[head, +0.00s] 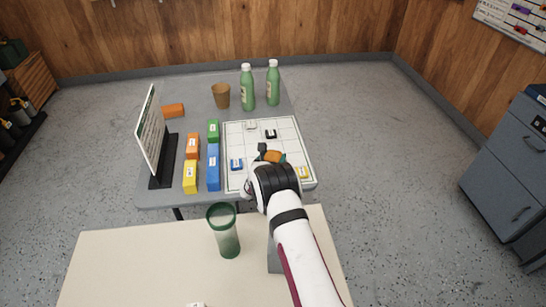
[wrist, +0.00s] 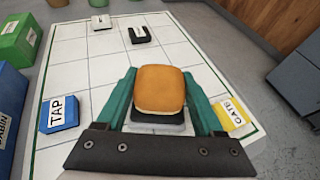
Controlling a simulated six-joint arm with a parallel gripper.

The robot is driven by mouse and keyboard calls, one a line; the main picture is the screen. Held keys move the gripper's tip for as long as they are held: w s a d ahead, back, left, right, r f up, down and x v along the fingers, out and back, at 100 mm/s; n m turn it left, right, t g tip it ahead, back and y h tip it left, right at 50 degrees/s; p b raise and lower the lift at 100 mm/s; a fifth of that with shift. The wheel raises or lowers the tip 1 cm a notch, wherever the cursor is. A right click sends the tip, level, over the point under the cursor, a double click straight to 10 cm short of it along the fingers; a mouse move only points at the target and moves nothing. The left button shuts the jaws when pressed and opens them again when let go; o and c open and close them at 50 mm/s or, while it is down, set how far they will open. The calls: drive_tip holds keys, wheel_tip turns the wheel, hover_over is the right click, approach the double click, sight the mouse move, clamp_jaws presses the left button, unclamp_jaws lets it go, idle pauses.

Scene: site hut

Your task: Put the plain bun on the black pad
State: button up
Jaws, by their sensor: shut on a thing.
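The plain bun (wrist: 160,88), golden-brown and rounded, is between the teal fingers of my gripper (wrist: 161,100), which is shut on it. In the head view the bun (head: 273,156) shows just beyond my wrist, over the white gridded board. The gap below the bun is hidden. The black pad (wrist: 139,36), with a white label, lies on the board beyond the bun; it also shows in the head view (head: 271,134). My gripper is on the near side of it, apart from it. A dark shape shows under the bun; I cannot tell what it is.
The board (head: 235,130) also bears a white pad (head: 251,125), blue TAP pad (head: 236,165) and yellow GATE pad (head: 304,173). Coloured boxes (head: 213,168) and an upright sign (head: 152,130) stand left. Two green bottles (head: 247,88) and a brown cup (head: 221,96) stand behind.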

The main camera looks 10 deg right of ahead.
drive_tip(key=shift+f, duration=0.1)
drive_tip(key=o, duration=1.4)
drive_tip(key=shift+c, duration=0.2)
